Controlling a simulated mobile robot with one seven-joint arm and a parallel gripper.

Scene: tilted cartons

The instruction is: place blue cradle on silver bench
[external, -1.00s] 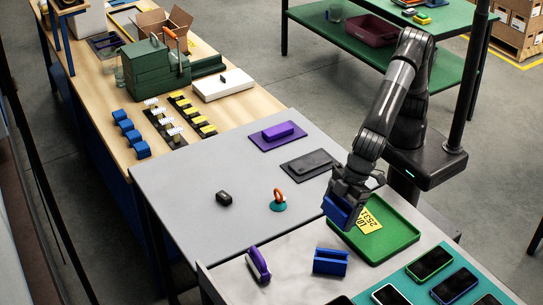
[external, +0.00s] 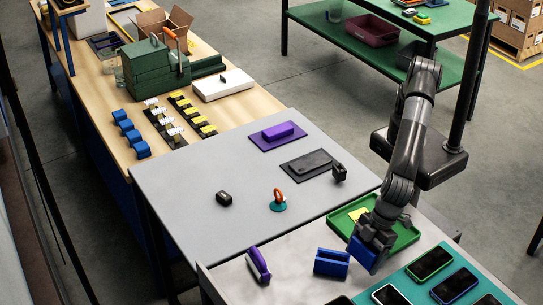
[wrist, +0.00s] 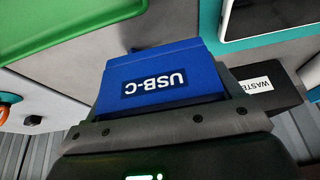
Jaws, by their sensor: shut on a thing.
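My gripper (external: 376,238) is shut on a blue cradle (external: 361,254), near the front edge of the green tray. In the wrist view the cradle (wrist: 170,75) shows an upside-down "USB-C" label. Another blue cradle-like piece (external: 331,262) stands on the silver bench (external: 290,285), left of the held one. Whether the held cradle touches the bench is not clear.
The green tray (external: 408,240), holding a yellow card, lies behind my gripper. A teal mat (external: 415,275) with several phones is to the right. A purple piece (external: 258,263) stands to the left. The wrist view shows a black "WASTE" box (wrist: 270,88).

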